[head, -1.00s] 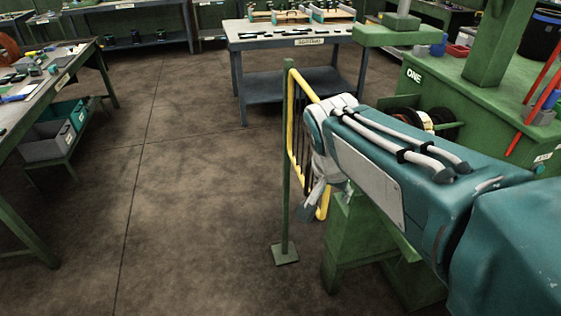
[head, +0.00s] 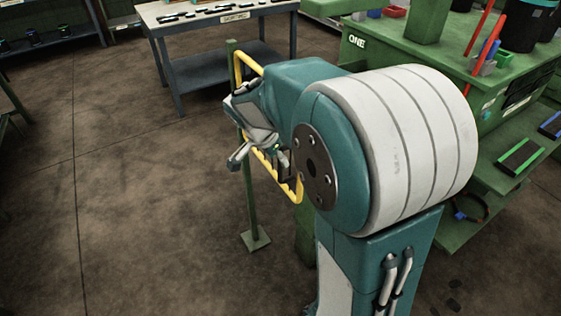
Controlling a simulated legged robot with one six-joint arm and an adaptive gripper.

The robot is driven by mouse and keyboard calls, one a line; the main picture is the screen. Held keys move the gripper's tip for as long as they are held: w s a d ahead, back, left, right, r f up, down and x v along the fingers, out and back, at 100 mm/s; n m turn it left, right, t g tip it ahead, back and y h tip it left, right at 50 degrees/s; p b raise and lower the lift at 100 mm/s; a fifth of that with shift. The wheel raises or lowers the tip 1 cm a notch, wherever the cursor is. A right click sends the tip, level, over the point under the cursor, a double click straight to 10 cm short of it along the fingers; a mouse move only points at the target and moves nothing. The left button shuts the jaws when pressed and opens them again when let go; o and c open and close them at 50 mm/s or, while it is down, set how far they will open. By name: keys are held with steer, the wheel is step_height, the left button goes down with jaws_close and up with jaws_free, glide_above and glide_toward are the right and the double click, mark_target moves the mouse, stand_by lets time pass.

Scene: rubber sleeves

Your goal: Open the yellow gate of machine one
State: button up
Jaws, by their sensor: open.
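The yellow gate (head: 293,190) hangs beside a thin green post (head: 250,205). Its top rail and lower rail show, while its middle is hidden behind my arm and gripper. Machine one (head: 390,45) is the green machine marked "ONE", behind my arm at the upper right. My gripper (head: 260,158) is open, with its fingers pointing down in front of the gate. One finger overlaps the post in the picture, and the other is close to the yellow bars. I cannot tell whether either touches the gate.
A grey-blue table (head: 215,60) with small parts stands behind the gate. A green shelf (head: 500,175) with trays is at the right. Red and blue rods (head: 480,30) stand on the machine. The brown floor (head: 130,180) at left is clear.

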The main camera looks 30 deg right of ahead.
steer(key=x, duration=0.3)
steer(key=shift+d, duration=0.15)
jaws_close()
steer(key=shift+a, duration=0.35)
steer(key=shift+a, duration=0.1)
